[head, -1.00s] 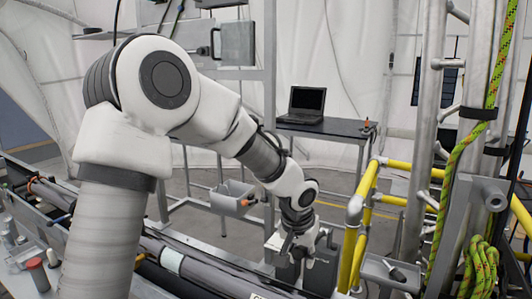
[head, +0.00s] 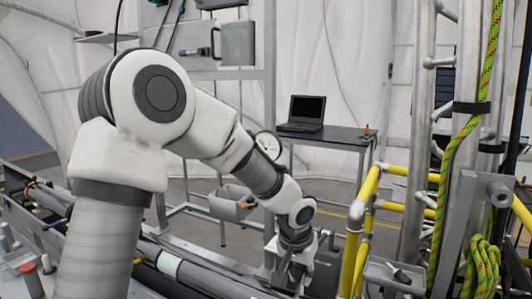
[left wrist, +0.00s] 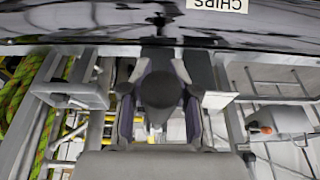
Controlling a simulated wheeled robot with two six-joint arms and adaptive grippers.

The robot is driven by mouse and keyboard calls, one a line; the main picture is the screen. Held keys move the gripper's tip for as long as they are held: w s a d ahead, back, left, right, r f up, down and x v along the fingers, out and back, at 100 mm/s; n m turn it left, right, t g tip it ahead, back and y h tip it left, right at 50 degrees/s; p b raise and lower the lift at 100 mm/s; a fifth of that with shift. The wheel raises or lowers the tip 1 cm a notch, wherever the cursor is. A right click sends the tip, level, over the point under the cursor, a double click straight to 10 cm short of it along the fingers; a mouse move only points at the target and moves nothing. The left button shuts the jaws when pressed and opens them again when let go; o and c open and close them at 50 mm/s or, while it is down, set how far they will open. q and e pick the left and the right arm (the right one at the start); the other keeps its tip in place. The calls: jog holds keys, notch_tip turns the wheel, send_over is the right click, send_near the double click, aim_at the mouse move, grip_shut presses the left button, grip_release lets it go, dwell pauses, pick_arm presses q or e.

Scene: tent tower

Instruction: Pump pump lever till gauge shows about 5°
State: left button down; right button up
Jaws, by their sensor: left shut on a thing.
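My left gripper (head: 292,274) reaches down at the lower middle of the head view, beside the yellow rails. In the left wrist view its two fingers (left wrist: 160,112) are shut on a dark, round-ended piece (left wrist: 160,90), which looks like the pump lever's handle. The rest of the lever is hidden by the gripper and arm. A round white dial, seemingly the gauge (head: 268,143), shows behind my left forearm in the head view. It is partly covered, and its reading is too small to tell. My right gripper is not in view.
Yellow rails (head: 364,205) and a grey bracket (head: 395,272) stand just right of the gripper. A green rope (head: 482,268) hangs at the far right. A grey bin (head: 232,202) and a table with a laptop (head: 305,112) are behind. A dark CHIPS-labelled surface (left wrist: 110,22) crosses the wrist view.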

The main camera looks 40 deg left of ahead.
pick_arm(q)
jog(key=shift+s+f+b, duration=0.1)
jog(key=shift+f+b, duration=0.3)
jog(key=shift+f, duration=0.3)
jog(key=shift+s+d+f+b, duration=0.1)
jog(key=shift+s+f+b, duration=0.05)
jog(key=shift+f+b, duration=1.2)
jog(key=shift+s+f+b, duration=0.15)
jog(key=shift+f+b, duration=1.05)
jog(key=shift+f, duration=0.1)
jog(key=r+p, duration=0.4)
jog(key=r, duration=0.1)
jog(key=shift+w+p, duration=0.3)
jog(key=shift+w, duration=0.1)
jog(key=shift+w+r, duration=0.1)
jog(key=shift+r, duration=0.1)
